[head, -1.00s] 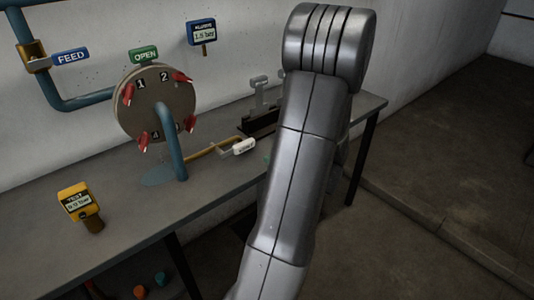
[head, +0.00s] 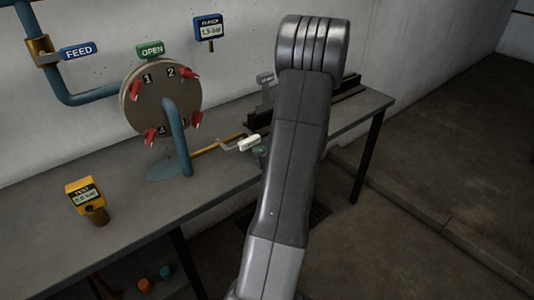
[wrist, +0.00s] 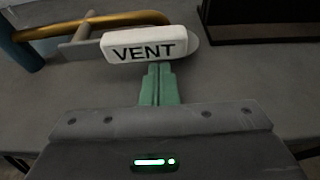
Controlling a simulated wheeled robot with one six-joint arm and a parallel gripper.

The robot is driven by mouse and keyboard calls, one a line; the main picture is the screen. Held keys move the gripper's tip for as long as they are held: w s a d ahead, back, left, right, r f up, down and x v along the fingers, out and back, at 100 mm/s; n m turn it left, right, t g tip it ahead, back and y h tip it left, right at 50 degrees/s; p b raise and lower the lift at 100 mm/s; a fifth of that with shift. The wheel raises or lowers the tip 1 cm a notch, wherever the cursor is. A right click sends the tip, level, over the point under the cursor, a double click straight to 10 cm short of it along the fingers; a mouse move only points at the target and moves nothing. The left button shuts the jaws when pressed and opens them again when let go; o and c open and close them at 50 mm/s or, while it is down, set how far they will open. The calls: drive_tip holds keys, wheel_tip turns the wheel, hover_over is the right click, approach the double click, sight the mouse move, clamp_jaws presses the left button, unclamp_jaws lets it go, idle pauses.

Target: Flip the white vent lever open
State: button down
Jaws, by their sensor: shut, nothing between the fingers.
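The white vent lever (head: 249,143) is on the thin brass pipe at the bench, to the right of the round flange. In the wrist view its white handle (wrist: 144,45), marked VENT, lies crosswise near the top. My gripper (wrist: 158,70) has green fingers held together with nothing between them. The fingertips are at the near edge of the handle, right of its middle; I cannot tell whether they touch it. In the head view the green fingertips (head: 259,151) show just right of the lever, and my arm hides the rest of the gripper.
The round flange (head: 160,98) with several red clamps and a thick blue pipe stands left of the lever. A yellow test gauge (head: 86,197) is at the bench's front left. A black rail (head: 345,86) lies behind my arm.

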drive_tip(key=shift+w+a+f, duration=0.2)
drive_tip(key=shift+w+a, duration=0.1)
drive_tip(key=shift+w, duration=0.1)
